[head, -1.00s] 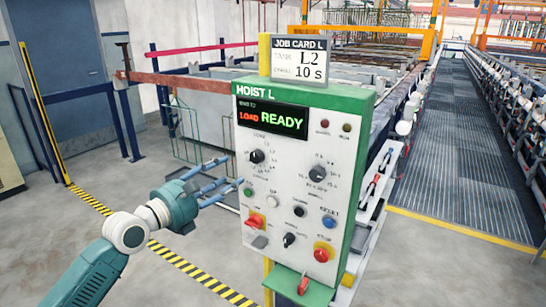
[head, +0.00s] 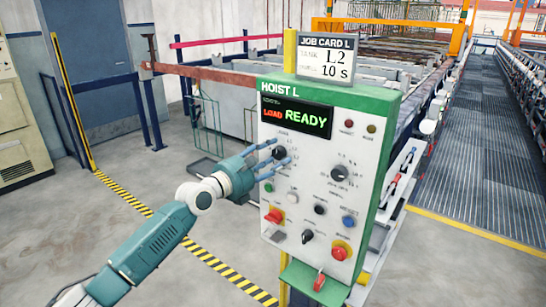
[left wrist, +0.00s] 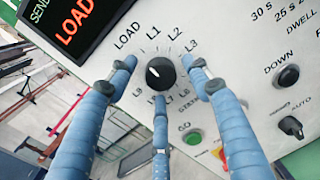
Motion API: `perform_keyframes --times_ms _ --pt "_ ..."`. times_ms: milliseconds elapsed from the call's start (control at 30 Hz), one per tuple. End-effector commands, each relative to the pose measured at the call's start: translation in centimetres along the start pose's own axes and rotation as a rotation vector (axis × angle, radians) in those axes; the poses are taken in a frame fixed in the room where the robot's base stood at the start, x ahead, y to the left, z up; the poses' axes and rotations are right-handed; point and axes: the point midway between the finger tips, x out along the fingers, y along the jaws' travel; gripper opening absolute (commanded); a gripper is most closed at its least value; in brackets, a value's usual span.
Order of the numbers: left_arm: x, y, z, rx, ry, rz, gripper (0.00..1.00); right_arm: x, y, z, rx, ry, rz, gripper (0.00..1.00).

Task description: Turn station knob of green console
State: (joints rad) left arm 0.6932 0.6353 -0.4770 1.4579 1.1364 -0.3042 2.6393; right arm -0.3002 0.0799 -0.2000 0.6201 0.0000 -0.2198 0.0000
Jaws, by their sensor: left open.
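The green console (head: 388,98), labelled HOIST L, has a white face and a display reading LOAD and READY. Its station knob (left wrist: 159,73) is black and round, with labels LOAD, L1, L2, L3 and more around it; its white mark points to the upper left, towards LOAD. In the head view the station knob (head: 279,152) is at the face's upper left. My left gripper (head: 279,151) is open, its blue fingers spread around the knob; in the left wrist view the fingertips (left wrist: 160,80) surround it. I cannot tell whether they touch it. My right gripper is not in view.
A job card (head: 325,57) on top reads L2 and 10 s. A dwell knob (head: 340,173), red knobs and several buttons share the face. A red lever (head: 319,282) sits on the ledge below. Open floor lies left; a grated walkway (head: 465,160) runs right.

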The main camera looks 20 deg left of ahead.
Motion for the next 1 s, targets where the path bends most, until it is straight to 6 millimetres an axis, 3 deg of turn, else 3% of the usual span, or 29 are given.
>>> perform_keyframes --times_ms 100,300,667,1000 --pt "0.0 0.0 0.0 0.000 0.000 0.000 0.46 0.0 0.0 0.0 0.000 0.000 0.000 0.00" --pt "0.0 0.0 0.0 -0.001 0.000 -0.001 0.06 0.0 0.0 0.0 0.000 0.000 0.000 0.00" --pt "0.0 -0.1 0.0 0.044 0.004 -0.002 0.05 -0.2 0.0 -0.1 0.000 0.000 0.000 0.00" --pt "0.0 -0.1 0.1 0.275 0.018 -0.005 0.05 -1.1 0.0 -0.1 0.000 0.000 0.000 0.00"
